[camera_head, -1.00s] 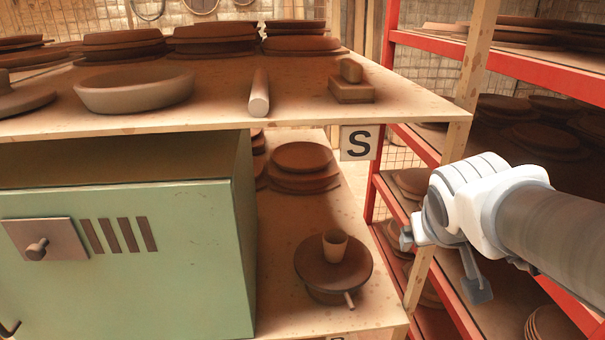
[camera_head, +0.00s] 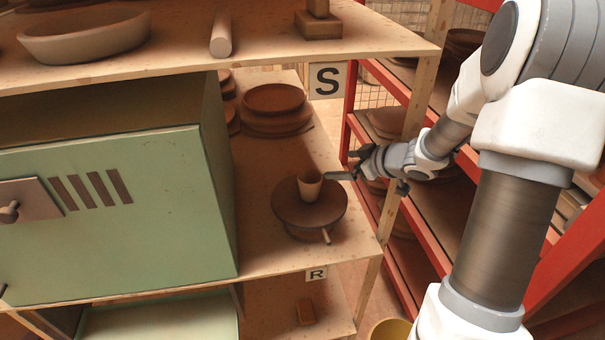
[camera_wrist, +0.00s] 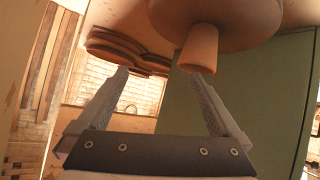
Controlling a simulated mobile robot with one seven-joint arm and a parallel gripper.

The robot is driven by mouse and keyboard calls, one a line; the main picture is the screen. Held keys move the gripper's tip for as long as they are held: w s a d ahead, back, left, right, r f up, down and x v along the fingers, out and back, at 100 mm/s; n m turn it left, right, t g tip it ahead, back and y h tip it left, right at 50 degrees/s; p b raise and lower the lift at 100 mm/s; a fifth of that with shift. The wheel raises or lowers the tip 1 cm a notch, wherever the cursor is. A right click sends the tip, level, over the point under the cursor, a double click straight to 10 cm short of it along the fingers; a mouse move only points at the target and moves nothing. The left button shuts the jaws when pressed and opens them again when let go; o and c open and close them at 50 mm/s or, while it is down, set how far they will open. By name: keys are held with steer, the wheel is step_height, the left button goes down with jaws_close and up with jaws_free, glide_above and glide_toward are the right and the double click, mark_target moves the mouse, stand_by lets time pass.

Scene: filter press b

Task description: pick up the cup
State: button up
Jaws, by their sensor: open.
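The cup (camera_head: 308,187) is a small, plain, light-brown tapered cup. It stands upright on a round dark-brown disc (camera_head: 285,207) on the middle shelf, right of the green cabinet. My gripper (camera_head: 346,164) is open and empty, just right of the cup, its fingers pointing left towards it. In the wrist view, where the scene is upside down, the cup (camera_wrist: 200,50) appears beyond the tip of the right finger, off to the right of the middle of my open gripper (camera_wrist: 158,75). I cannot tell whether that finger touches the cup.
The green cabinet (camera_head: 110,210) fills the shelf's left. Stacked brown plates (camera_head: 273,100) lie behind the disc. A rod (camera_head: 326,237) sticks out below the disc. The upper shelf (camera_head: 260,55) overhangs. A wooden post (camera_head: 368,280) and a red rack (camera_head: 455,235) stand at right.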

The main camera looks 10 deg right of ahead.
mark_target(321, 183)
steer(key=s+a+f+y, duration=0.1)
steer(key=s+a+f+n+g+y, duration=0.1)
steer(key=f+y, duration=0.1)
steer(key=shift+s+f, duration=0.15)
steer(key=shift+s, duration=0.05)
steer(key=shift+a+f, duration=0.1)
steer(key=shift+a, duration=0.05)
steer(key=x, duration=0.6)
steer(key=shift+w+a+f, duration=0.1)
steer(key=shift+a, duration=0.25)
steer(key=x, duration=0.5)
steer(key=shift+a, duration=0.35)
steer(key=c, duration=1.5)
steer(key=shift+y, duration=0.3)
steer(key=r, duration=0.5)
steer(key=r+p, duration=0.1)
steer(key=r, duration=0.4)
steer(key=shift+s+r, duration=0.2)
steer(key=shift+s, duration=0.05)
